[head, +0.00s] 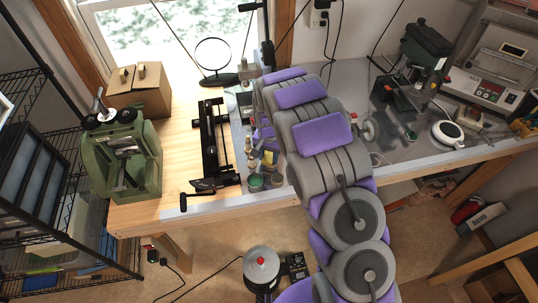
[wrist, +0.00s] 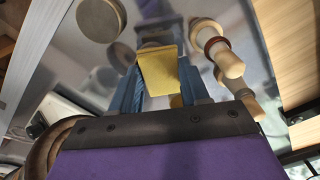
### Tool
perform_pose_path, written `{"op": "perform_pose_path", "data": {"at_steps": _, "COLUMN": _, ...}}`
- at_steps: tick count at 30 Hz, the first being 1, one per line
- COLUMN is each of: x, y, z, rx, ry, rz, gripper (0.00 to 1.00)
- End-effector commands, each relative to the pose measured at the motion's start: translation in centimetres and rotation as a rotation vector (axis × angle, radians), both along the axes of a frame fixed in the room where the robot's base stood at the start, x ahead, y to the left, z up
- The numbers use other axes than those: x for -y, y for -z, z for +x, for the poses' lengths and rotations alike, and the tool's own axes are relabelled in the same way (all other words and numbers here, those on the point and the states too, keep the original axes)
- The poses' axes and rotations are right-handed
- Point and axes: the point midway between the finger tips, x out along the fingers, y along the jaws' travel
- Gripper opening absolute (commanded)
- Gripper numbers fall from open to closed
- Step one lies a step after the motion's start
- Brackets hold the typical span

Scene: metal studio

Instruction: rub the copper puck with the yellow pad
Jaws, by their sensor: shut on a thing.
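In the wrist view, my gripper (wrist: 160,88) has its two blue fingers closed on the yellow pad (wrist: 158,72), a small block held above the metal surface. A round flat disc (wrist: 100,19) with a dull grey-brown top lies at the upper left, apart from the pad. In the head view, a bit of yellow (head: 268,157) shows beside my arm; my gripper is mostly hidden.
Turned wooden pegs (wrist: 217,47), one with a reddish ring, stand close to the right of the pad. In the head view, a green round container (head: 255,181) sits near the bench's front edge. A black rail tool (head: 211,145) and a green press (head: 127,155) stand further left.

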Motion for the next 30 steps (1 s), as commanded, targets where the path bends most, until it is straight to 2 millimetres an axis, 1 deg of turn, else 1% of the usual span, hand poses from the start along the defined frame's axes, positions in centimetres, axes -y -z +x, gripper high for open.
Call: {"op": "perform_pose_path", "data": {"at_steps": 30, "x": 0.0, "y": -8.8, "z": 0.0, "rx": 0.002, "ry": 0.0, "rz": 0.0, "gripper": 0.0}}
